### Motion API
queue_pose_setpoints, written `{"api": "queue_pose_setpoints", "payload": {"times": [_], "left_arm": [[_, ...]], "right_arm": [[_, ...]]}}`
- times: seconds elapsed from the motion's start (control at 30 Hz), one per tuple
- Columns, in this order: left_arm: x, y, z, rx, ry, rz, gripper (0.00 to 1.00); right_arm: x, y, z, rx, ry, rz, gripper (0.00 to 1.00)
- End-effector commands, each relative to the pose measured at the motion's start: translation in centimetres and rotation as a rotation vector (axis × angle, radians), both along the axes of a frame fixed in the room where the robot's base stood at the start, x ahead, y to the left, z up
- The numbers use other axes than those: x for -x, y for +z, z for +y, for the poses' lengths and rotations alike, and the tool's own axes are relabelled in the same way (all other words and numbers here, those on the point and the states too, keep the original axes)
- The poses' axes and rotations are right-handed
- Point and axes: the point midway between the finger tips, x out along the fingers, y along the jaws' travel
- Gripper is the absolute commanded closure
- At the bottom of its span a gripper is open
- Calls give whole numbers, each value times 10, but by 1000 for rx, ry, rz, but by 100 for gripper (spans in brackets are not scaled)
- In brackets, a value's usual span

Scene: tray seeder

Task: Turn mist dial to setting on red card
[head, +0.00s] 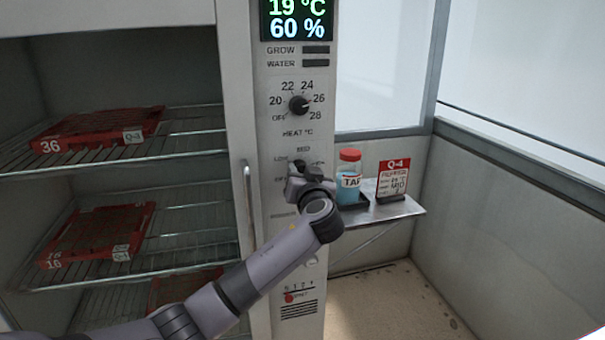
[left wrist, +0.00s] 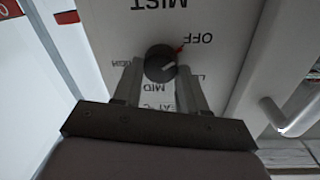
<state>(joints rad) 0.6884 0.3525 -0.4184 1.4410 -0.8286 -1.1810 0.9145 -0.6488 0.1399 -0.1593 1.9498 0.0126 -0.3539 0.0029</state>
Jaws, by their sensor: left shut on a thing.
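The mist dial (left wrist: 160,63) is a dark round knob on the light cabinet panel. In the left wrist view, upside down, it sits between my left gripper's fingers (left wrist: 158,80), which are shut on it. A red mark beside the knob lies toward OFF, and a light line shows on its face. LOW, MID and HIGH labels are partly covered by the fingers. In the head view my left gripper (head: 299,170) is at the panel and mostly hides the dial. The red card (head: 393,181), headed Q-4, stands upright to the right; its smaller lines are blurred. My right gripper is out of view.
The heat dial (head: 299,105) is just above, below a display (head: 297,20) reading 19 °C and 60 %. A blue bottle with a red cap (head: 349,178) stands on the small metal shelf (head: 410,207). A vertical door handle (head: 249,205) is left of the panel.

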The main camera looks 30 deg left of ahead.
Motion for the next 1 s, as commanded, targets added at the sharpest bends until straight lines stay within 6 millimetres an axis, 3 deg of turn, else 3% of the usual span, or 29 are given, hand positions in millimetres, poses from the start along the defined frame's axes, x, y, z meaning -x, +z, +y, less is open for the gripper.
{"api": "queue_pose_setpoints", "payload": {"times": [1.0], "left_arm": [[-3, 0, -3, -564, -1, 667, 89]], "right_arm": [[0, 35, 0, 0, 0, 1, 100]]}}
